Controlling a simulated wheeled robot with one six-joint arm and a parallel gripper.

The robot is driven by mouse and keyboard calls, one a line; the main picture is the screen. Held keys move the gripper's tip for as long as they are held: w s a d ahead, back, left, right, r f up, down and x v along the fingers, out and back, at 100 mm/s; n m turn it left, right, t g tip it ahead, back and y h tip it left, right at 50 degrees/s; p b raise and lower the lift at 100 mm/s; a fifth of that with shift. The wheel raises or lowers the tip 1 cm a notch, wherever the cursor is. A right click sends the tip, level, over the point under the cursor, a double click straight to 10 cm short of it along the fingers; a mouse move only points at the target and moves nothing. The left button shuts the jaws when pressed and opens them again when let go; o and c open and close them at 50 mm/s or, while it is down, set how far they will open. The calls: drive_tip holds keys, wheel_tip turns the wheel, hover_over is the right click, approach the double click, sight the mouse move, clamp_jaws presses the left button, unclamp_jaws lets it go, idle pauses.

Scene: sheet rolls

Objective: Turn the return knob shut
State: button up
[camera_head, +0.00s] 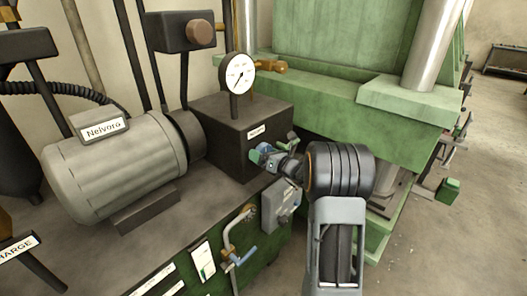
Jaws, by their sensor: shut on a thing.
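My gripper (268,158) is at the right face of the dark block (225,140), just below a small white label too small to read. It is shut on a small blue part at that face, which I take to be the return knob (264,147). Most of the knob is hidden by the fingers, so its turn angle cannot be told. My dark wrist and grey arm reach in from the lower right.
A pressure gauge (238,75) stands on the block, with a brass fitting (268,65) behind it. A grey motor (115,160) is at left. A grey box (281,205) and a blue-handled valve (243,252) sit below my gripper. The green press (340,95) rises behind.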

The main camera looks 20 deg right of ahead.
idle(0.4)
drive_tip(key=o, duration=0.7)
drive_tip(key=shift+c, duration=0.2)
drive_tip(key=v, duration=1.4)
drive_tip(key=shift+p, duration=0.3)
drive_tip(key=shift+w+r, duration=0.1)
